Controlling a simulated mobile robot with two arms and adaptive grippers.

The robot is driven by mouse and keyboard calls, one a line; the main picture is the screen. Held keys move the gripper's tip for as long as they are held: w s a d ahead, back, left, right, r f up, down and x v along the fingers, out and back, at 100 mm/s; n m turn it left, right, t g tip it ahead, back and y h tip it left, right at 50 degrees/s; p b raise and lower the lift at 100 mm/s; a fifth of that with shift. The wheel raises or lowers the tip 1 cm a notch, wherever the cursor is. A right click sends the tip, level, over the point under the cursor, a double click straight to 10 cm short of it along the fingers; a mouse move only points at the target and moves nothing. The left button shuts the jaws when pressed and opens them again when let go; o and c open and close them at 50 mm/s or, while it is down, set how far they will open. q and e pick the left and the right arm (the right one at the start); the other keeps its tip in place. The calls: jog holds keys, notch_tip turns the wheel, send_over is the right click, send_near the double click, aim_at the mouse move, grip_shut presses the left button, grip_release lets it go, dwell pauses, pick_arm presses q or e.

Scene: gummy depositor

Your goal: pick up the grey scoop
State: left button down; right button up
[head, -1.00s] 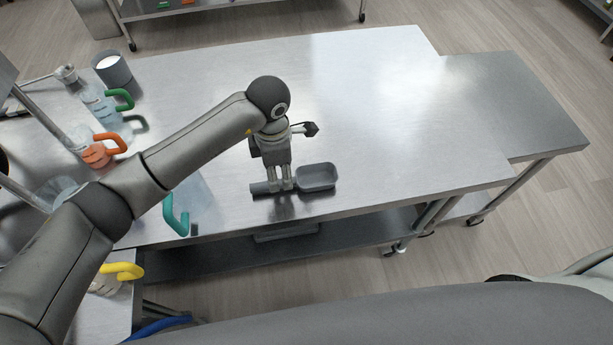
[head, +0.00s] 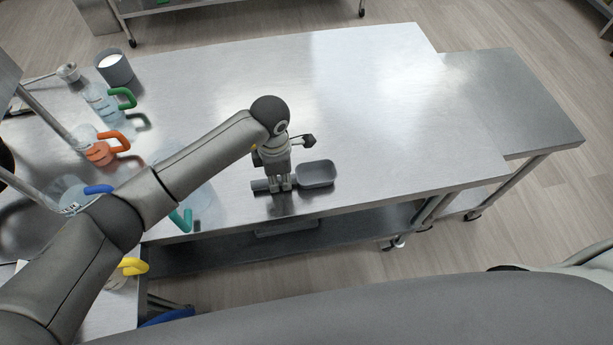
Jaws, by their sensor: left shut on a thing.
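The grey scoop (head: 317,174) lies near the front edge of the steel table in the head view. Its bowl is to the right and its handle (head: 259,186) points left. My left gripper (head: 280,186) reaches down from above and is shut on the scoop's handle, with the fingers hiding part of it. The scoop looks level and at or very near the table top; I cannot tell whether it touches. My right gripper is not in view.
Clear pitchers with green (head: 123,97), orange (head: 114,142), teal (head: 181,220) and blue (head: 98,189) handles stand at the left, partly behind my arm. A grey pot (head: 114,69) is at the back left. The steel table (head: 390,110) is clear to the right.

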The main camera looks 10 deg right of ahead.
aim_at(280, 178)
pick_arm(q)
jog(key=shift+r+b, duration=0.4)
notch_tip(280, 178, up, 2)
jog(key=shift+r+b, duration=0.1)
jog(key=shift+b, duration=0.9)
jog(key=s+d+r+b, duration=0.4)
jog(key=s+r, duration=0.6)
jog(key=s, duration=0.3)
jog(key=shift+d+b, duration=0.35)
jog(key=shift+d, duration=0.1)
